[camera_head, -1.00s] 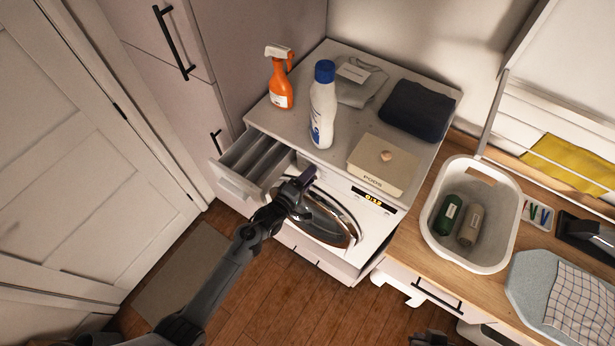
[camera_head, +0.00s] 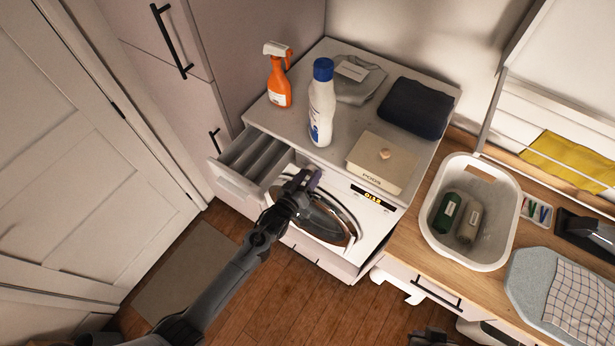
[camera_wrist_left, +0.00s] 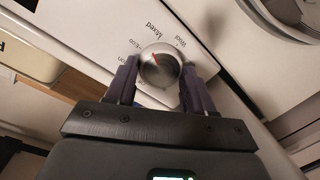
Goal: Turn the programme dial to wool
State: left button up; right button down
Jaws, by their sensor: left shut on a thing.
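The programme dial (camera_wrist_left: 160,66) is a round silver knob with a red mark, seen in the left wrist view. The red mark points up and left in that picture, roughly between the "Eco" and "Mixed" labels. The "Wool" label (camera_wrist_left: 181,42) is printed beyond the dial, to the right of "Mixed". My left gripper (camera_wrist_left: 160,82) is shut on the dial, one finger on each side. In the head view, my left gripper (camera_head: 307,178) is at the washing machine's (camera_head: 370,234) front panel and hides the dial. A dark part at the bottom edge seems to be my right gripper (camera_head: 430,337).
An open detergent drawer (camera_head: 235,185) juts out left of my left gripper. A white bottle (camera_head: 322,105), an orange spray bottle (camera_head: 279,82), a pods box (camera_head: 375,170) and folded clothes (camera_head: 417,108) stand on top. A white basket (camera_head: 505,255) is on the wooden counter.

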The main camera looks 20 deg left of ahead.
pick_arm(q)
jog(key=m, duration=0.3)
jog(key=m+b, duration=0.1)
jog(key=m, duration=0.1)
jog(key=shift+d+f+m+t+y, duration=0.15)
jog(key=shift+m+t+y, duration=0.15)
jog(key=shift+m+y, duration=0.1)
jog(key=m+b, duration=0.1)
jog(key=m, duration=0.5)
jog(key=shift+t, duration=0.4)
jog(key=o, duration=1)
jog(key=shift+o, duration=0.2)
jog(key=s+b, duration=0.1)
jog(key=s, duration=0.9)
jog(key=shift+s+a+b, duration=0.35)
jog(key=shift+s+a, duration=0.05)
jog(key=shift+a, duration=0.05)
